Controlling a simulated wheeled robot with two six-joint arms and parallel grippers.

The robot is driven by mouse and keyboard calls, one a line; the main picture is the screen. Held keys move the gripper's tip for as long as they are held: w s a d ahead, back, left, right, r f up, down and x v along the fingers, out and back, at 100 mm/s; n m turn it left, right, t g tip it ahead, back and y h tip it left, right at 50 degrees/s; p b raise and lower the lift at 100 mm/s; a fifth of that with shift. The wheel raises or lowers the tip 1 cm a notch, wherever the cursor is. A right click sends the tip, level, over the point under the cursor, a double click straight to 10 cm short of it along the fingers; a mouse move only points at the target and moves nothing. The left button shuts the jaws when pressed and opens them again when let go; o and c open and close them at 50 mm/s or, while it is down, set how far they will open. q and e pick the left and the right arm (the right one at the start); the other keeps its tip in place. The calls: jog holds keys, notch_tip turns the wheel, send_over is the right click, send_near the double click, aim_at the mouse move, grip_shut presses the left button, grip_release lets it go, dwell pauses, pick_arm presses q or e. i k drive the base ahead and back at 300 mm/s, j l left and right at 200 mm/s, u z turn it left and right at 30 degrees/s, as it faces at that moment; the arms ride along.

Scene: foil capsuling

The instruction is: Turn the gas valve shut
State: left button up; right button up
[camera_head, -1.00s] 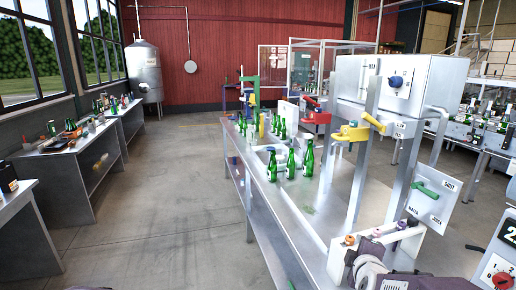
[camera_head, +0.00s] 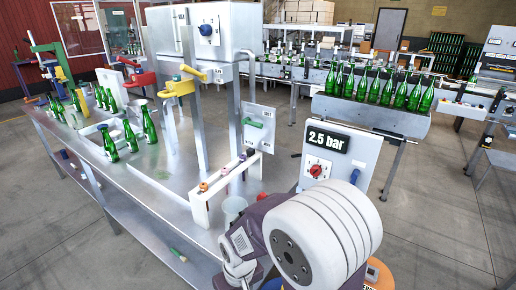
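A white panel (camera_head: 369,154) with a 2.5 bar display (camera_head: 328,141) stands right of the steel bench. It carries a red round knob (camera_head: 316,170) and a blue handle (camera_head: 354,177). A smaller grey panel (camera_head: 258,140) at the bench end has a green lever (camera_head: 252,123), and its lettering is too small to read. I cannot tell which of these is the gas valve. A large white and purple arm part of mine fills the bottom centre, in front of the 2.5 bar panel's lower part. No gripper fingers show in view.
Green bottles (camera_head: 149,124) stand on the steel bench (camera_head: 128,185) at left. A white rail (camera_head: 226,183) with small knobs runs along its end. More bottles (camera_head: 389,87) stand in a row behind the panels. The floor (camera_head: 430,215) at right is clear.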

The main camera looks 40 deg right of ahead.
aim_at(356, 173)
jog(key=z, duration=2.15)
